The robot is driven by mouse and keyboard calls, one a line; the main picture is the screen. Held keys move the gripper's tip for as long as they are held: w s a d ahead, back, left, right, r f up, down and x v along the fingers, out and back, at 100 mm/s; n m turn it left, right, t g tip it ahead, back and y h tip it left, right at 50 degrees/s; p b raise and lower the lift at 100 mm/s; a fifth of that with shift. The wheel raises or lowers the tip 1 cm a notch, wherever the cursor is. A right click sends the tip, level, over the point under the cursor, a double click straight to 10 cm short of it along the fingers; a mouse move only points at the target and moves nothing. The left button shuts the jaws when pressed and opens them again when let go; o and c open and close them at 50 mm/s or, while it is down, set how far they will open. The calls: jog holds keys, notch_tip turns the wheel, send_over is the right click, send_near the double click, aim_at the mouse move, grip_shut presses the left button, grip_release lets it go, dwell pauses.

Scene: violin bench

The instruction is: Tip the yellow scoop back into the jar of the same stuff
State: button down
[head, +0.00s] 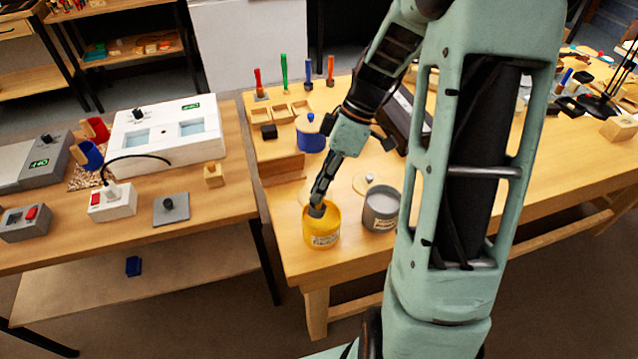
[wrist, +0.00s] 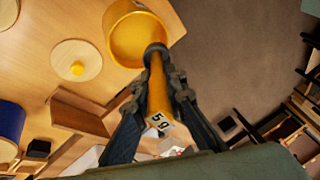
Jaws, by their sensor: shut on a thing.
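The yellow jar (head: 322,238) stands open near the front left corner of the right-hand bench, with a label on its front. In the wrist view the jar (wrist: 113,22) shows a yellow inside. My gripper (head: 317,207) points down at the jar's mouth. In the wrist view my gripper (wrist: 161,88) is shut on the yellow scoop (wrist: 157,98) by its handle, which has a numbered tag at its end. The scoop's dark far end overlaps the jar's near rim in that view. I cannot tell whether the scoop holds anything or touches the jar.
A grey jar (head: 380,211) stands open just right of the yellow one. A round lid with a yellow knob (wrist: 77,69) lies beside the yellow jar. A blue jar (head: 311,141) and a wooden box (head: 283,169) stand farther back. The bench edge is close in front.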

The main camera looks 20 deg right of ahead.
jog(key=t+h, duration=0.1)
jog(key=a+h+b, duration=0.1)
jog(key=h, duration=0.1)
jog(key=shift+s+a+r+t+b, duration=0.15)
jog(key=shift+s+a+t+b, duration=0.15)
jog(key=shift+s+t, duration=0.1)
notch_tip(320, 180, up, 2)
jog(key=shift+r+h+p, duration=0.1)
jog(key=shift+h+p, duration=0.2)
jog(key=shift+p, duration=0.4)
jog(key=shift+r+p, duration=0.6)
jog(key=shift+r, duration=0.2)
jog(key=shift+d, duration=0.1)
